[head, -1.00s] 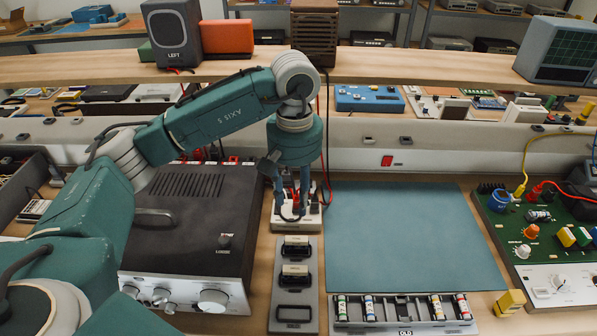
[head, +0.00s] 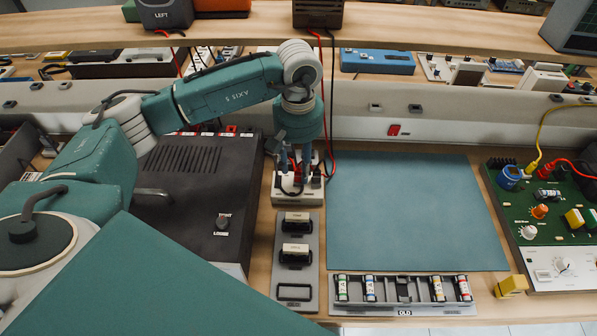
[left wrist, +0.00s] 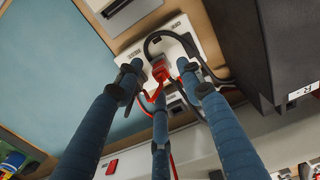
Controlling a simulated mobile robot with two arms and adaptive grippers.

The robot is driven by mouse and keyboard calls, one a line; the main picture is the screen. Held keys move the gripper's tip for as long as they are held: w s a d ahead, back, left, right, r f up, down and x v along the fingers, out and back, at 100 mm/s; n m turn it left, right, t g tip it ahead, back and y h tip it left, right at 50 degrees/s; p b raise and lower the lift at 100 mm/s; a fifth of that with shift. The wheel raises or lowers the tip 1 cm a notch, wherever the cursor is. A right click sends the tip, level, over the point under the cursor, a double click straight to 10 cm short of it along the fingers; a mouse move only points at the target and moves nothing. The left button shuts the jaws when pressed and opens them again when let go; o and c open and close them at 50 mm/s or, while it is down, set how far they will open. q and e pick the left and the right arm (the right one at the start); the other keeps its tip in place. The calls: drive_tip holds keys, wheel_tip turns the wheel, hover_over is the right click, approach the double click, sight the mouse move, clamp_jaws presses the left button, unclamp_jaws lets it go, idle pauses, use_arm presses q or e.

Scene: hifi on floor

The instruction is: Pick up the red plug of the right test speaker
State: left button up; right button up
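More red shows behind the right fingertip. A black cable (left wrist: 152,40) loops beside the plug. The right speaker (head: 318,14) is brown, on the shelf, cut off at the top, with a red cable coming down from it. My right gripper is not in view.
A dark amplifier (head: 190,195) stands close left of the block. A clear blue-green mat (head: 415,210) lies to the right. The left speaker (head: 166,12) stands on the shelf (head: 400,32).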

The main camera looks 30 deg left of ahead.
sight(298, 171)
use_arm(q)
wheel_tip(298, 171, down, 2)
drive_tip(key=shift+w+f+p, duration=0.1)
drive_tip(key=shift+f+p, duration=0.1)
drive_tip(key=shift+p, duration=0.2)
drive_tip(key=shift+f, duration=0.5)
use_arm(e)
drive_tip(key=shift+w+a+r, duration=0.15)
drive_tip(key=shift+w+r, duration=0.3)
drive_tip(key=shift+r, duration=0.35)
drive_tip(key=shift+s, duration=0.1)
use_arm(q)
clamp_jaws()
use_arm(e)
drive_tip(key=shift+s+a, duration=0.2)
use_arm(q)
drive_tip(key=shift+r, duration=0.1)
